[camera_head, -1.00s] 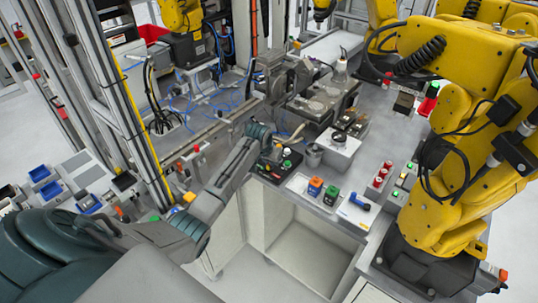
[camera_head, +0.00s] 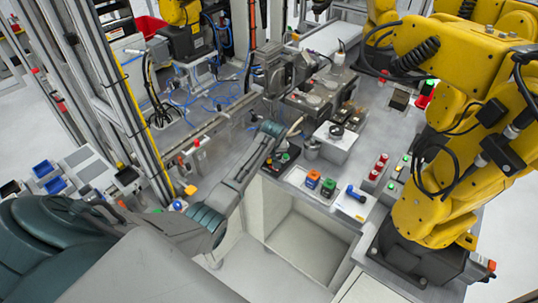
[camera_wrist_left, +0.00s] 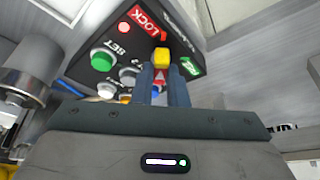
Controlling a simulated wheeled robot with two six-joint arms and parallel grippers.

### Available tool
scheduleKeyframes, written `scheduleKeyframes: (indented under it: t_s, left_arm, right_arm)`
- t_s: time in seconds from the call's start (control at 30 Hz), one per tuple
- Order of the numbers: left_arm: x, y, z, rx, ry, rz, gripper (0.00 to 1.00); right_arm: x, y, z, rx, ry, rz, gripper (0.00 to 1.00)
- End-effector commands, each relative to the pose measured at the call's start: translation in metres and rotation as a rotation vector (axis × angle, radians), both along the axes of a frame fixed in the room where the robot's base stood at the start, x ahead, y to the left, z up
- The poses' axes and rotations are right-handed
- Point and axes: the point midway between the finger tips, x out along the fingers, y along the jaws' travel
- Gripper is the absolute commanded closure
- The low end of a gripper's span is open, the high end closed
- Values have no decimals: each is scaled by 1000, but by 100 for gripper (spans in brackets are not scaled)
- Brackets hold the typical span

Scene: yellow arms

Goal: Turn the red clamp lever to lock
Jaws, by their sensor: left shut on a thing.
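The black control panel (camera_wrist_left: 115,65) fills the upper middle of the left wrist view. It bears a red LOCK label (camera_wrist_left: 145,22), a green button (camera_wrist_left: 103,60) and a green label (camera_wrist_left: 190,64). The red clamp lever (camera_wrist_left: 160,73), with a yellow block (camera_wrist_left: 162,57) at its end, shows between the dark fingers of my left gripper (camera_wrist_left: 162,76). The fingers are shut on the lever. In the head view my left arm reaches from the left to the panel (camera_head: 286,158); its wrist hides much of the gripper and lever. My right gripper is not in view.
Orange (camera_head: 312,179) and green (camera_head: 328,187) button boxes and a blue-handled object (camera_head: 355,193) lie right of the panel. A large yellow robot arm (camera_head: 440,205) stands at the right. Metal fixtures (camera_head: 310,95) fill the bench behind the panel.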

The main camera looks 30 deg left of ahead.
Motion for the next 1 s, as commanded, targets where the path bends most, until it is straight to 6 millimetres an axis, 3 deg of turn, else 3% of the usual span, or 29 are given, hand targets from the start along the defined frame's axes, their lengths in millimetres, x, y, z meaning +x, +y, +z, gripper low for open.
scheduleKeyframes:
  t_s: [0.43,0.47,0.53,0.57,1.0]
  left_arm:
    - [2,1,3,1,-5,9,100]
    - [2,1,3,1,-5,9,82]
    - [2,1,3,1,-5,9,68]
    - [1,1,2,1,-4,9,65]
    - [-2,-2,10,1,-3,7,65]
  right_arm:
    - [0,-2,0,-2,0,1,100]
    - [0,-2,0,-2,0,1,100]
    - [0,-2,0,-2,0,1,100]
    - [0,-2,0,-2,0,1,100]
    - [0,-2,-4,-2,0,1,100]
